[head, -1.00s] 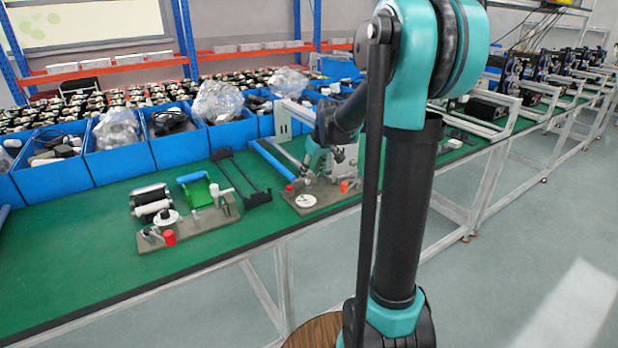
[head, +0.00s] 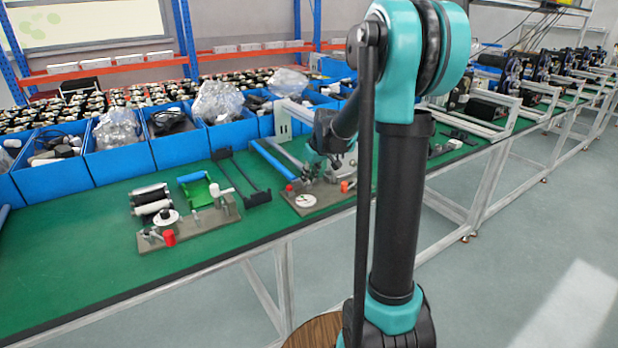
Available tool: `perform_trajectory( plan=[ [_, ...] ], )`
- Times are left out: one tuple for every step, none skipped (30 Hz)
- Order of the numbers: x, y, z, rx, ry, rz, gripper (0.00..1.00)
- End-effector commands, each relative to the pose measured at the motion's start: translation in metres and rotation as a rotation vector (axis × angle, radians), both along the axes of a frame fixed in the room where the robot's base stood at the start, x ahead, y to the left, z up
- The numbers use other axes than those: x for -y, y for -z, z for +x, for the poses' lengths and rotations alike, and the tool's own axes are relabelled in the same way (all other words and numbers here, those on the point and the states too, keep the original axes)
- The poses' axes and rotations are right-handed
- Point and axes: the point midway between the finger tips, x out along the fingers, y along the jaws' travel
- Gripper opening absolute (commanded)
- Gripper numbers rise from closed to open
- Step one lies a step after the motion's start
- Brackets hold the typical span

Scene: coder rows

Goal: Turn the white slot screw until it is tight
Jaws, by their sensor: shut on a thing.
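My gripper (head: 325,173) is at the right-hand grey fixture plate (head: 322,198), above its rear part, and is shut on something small. The gripper and wrist hide what it holds, so I cannot make out the white slot screw there or its slot. A white disc (head: 305,200) lies flat at the plate's front left. A red piece (head: 289,188) and an orange-red piece (head: 345,186) stand on either side of the gripper.
A second fixture plate (head: 202,224) with a white disc (head: 166,217), a red cylinder (head: 169,238) and a white knob (head: 214,190) is to the left. Blue bins (head: 183,148) line the back. The green bench front (head: 95,270) is clear.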

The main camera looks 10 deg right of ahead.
Motion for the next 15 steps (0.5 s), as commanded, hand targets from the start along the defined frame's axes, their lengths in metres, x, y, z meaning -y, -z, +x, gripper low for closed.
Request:
perform_trajectory(
  plan=[
    [0.0, -0.0001, 0.0, 0.0, 0.0, 0.0, 0.0],
    [-0.0001, -0.0001, -0.0001, 0.0, 0.001, 0.0, 0.0],
    [-0.0002, 0.0, -0.0001, 0.0, 0.005, 0.0, 0.0],
    [-0.0004, 0.0, -0.0002, 0.0, 0.013, 0.0, 0.0],
    [-0.0007, 0.0, -0.0003, -0.001, 0.025, 0.0, 0.0],
    [-0.0011, 0.0, -0.0005, -0.001, 0.043, -0.001, 0.0],
    [-0.0012, 0.0001, -0.0007, -0.002, 0.06, -0.001, 0.0],
    [-0.0015, 0.0001, -0.0007, -0.002, 0.075, -0.001, 0.0],
    [-0.0019, 0.0001, -0.0008, -0.002, 0.093, -0.001, 0.0],
    [-0.0019, 0.0001, -0.0008, -0.002, 0.105, -0.001, 0.0],
    [-0.0019, 0.0001, -0.0008, -0.001, 0.115, -0.001, 0.0],
    [-0.0017, 0.0001, -0.0007, -0.001, 0.126, 0.0, 0.0],
    [-0.0016, -0.0001, -0.0006, -0.001, 0.129, -0.001, 0.0],
    [-0.0016, -0.0001, -0.0006, 0.0, 0.132, 0.0, 0.0],
    [-0.0015, -0.0001, -0.0005, 0.0, 0.133, 0.0, 0.0]
  ],
)
